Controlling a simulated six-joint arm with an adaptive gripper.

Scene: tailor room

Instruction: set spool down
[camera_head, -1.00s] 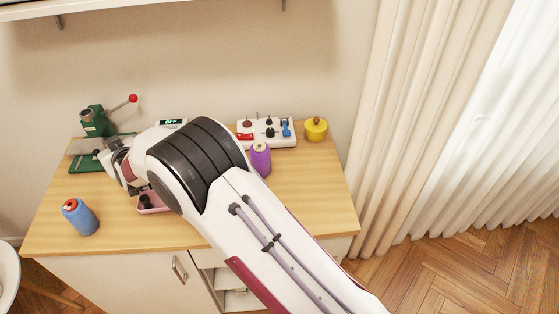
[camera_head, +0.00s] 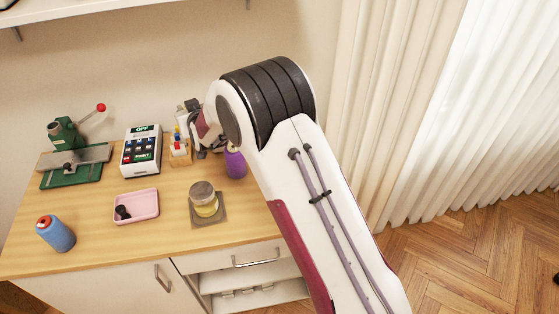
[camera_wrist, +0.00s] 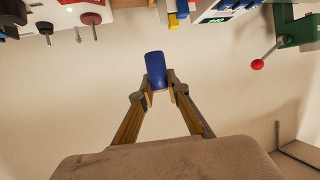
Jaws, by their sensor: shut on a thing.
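In the wrist view, my gripper (camera_wrist: 157,83) is shut on a small blue spool (camera_wrist: 155,68), held between its two fingertips against a pale background. I cannot see anything touching the spool apart from the fingers. A board with thin pegs (camera_wrist: 75,20) shows at the upper left of that view, with a dark red round piece (camera_wrist: 91,18) on one peg. In the head view my fingers and the held spool are hidden behind my arm.
In the head view a purple thread cone (camera_head: 235,164) stands close beside my wrist. A small rack (camera_head: 180,153), a control box (camera_head: 142,150), a green press (camera_head: 68,150), a pink tray (camera_head: 136,206), a jar (camera_head: 204,200) and a blue thread cone (camera_head: 55,234) stand apart on the table.

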